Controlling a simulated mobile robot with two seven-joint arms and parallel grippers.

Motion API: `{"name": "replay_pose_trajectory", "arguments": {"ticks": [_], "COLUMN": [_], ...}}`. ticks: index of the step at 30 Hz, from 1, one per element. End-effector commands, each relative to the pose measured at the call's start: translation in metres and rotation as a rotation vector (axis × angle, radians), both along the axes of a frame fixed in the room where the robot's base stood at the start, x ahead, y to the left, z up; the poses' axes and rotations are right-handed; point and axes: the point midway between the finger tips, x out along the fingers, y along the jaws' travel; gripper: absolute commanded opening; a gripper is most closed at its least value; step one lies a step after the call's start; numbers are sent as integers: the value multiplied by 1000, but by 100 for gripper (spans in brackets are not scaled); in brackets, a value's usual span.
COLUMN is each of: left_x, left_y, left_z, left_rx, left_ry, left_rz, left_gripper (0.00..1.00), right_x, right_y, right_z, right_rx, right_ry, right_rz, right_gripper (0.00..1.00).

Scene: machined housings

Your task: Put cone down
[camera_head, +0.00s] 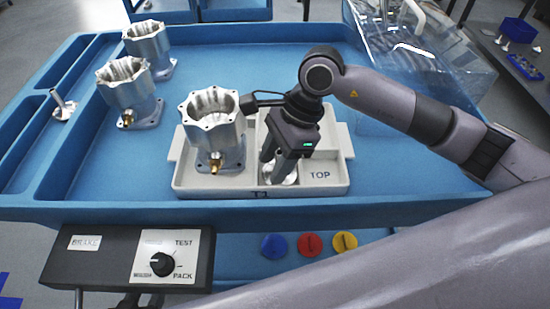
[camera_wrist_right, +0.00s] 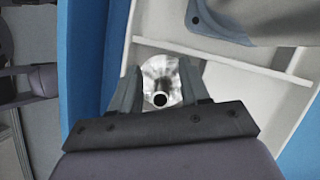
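A shiny metal cone (camera_head: 286,178) rests wide side down in the right part of a light grey tray (camera_head: 215,190), beside the TOP label. In the right wrist view the cone (camera_wrist_right: 158,78) shows its round stem end towards the camera. My right gripper (camera_head: 279,170) points down over it. Its two fingers (camera_wrist_right: 161,88) stand apart on either side of the stem, with gaps to the stem visible. The fingers hide part of the cone in the head view. My left gripper is not in view.
A machined housing (camera_head: 213,125) with a brass fitting stands in the tray's left part. Two more housings (camera_head: 128,90) (camera_head: 147,45) stand on the blue table behind left. Another metal cone (camera_head: 63,106) lies in a left compartment. A clear cover (camera_head: 420,50) stands at right.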

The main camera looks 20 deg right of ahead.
Motion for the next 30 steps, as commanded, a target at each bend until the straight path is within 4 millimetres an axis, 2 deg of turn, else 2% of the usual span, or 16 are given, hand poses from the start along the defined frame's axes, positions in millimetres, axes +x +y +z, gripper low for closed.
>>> {"name": "replay_pose_trajectory", "arguments": {"ticks": [6,10,21,27,30], "left_x": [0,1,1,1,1], "left_y": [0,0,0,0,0], "left_z": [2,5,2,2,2], "left_rx": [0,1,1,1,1], "left_ry": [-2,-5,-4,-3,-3], "left_rz": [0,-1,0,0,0], "left_gripper": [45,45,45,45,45], "right_x": [0,1,4,5,5], "right_y": [0,-2,-32,-43,-45], "right_z": [1,9,80,107,112], "right_rx": [0,0,-1,0,0], "right_ry": [0,-2,-5,-2,0], "right_rz": [-1,-2,-2,-2,-1], "right_gripper": [46,46,46,46,46]}}
